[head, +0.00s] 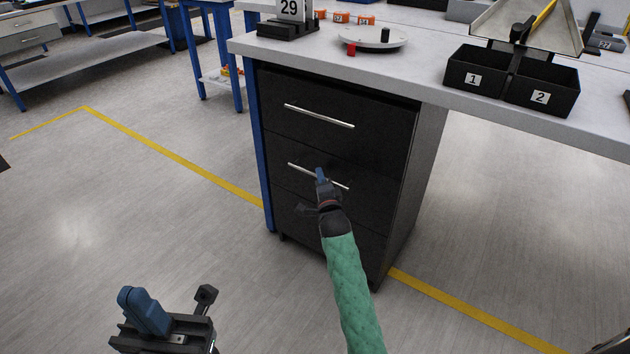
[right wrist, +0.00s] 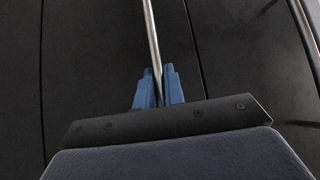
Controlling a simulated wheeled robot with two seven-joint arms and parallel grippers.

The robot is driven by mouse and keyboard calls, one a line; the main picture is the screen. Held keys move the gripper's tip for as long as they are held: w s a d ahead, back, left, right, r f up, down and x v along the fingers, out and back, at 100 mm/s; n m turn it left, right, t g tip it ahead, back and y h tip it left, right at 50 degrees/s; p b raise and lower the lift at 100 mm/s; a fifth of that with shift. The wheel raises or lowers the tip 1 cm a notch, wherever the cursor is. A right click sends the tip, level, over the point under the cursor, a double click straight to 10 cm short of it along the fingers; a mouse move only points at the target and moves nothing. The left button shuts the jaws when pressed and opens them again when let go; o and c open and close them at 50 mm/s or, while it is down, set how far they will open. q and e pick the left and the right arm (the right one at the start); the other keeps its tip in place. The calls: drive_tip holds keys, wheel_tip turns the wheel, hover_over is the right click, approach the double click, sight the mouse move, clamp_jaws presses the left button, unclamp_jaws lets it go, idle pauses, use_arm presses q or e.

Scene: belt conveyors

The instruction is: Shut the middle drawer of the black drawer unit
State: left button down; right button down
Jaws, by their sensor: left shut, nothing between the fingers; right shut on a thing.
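The black drawer unit (head: 410,180) stands under the workbench. Its middle drawer (head: 285,155) has a silver bar handle (head: 302,171) and looks about level with the front above it; a small gap cannot be ruled out. My right gripper (head: 320,174), on the green-sleeved arm, is shut on that handle. In the right wrist view, the blue fingers (right wrist: 158,88) close around the bar (right wrist: 151,35). My right arm hides part of the lower front. My left gripper (head: 145,305) is shut and empty over the floor at lower left, apart from the unit.
The top drawer's handle (head: 318,116) is just above. The workbench (head: 420,70) carries two black bins (head: 475,80), a round plate (head: 372,37) and a number 29 sign (head: 290,10). A blue bench leg (head: 258,150) stands at the unit's left. The floor in front is clear.

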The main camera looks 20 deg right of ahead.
drive_tip(key=shift+w+d+r, duration=0.1)
drive_tip(key=shift+w+d, duration=0.05)
drive_tip(key=shift+d, duration=0.05)
drive_tip(key=c, duration=1.5)
unclamp_jaws()
drive_tip(key=shift+s+f, duration=0.2)
drive_tip(key=shift+s, duration=0.4)
drive_tip(key=shift+s+a+f+p, duration=0.15)
drive_tip(key=shift+s+p, duration=0.05)
drive_tip(key=shift+s, duration=0.85)
drive_tip(key=shift+s+a+f+p, duration=0.1)
drive_tip(key=shift+s+p, duration=0.1)
drive_tip(key=shift+s, duration=0.9)
drive_tip(key=shift+s+a+f+p, duration=0.15)
drive_tip(key=shift+s+p, duration=0.05)
drive_tip(key=shift+s, duration=0.85)
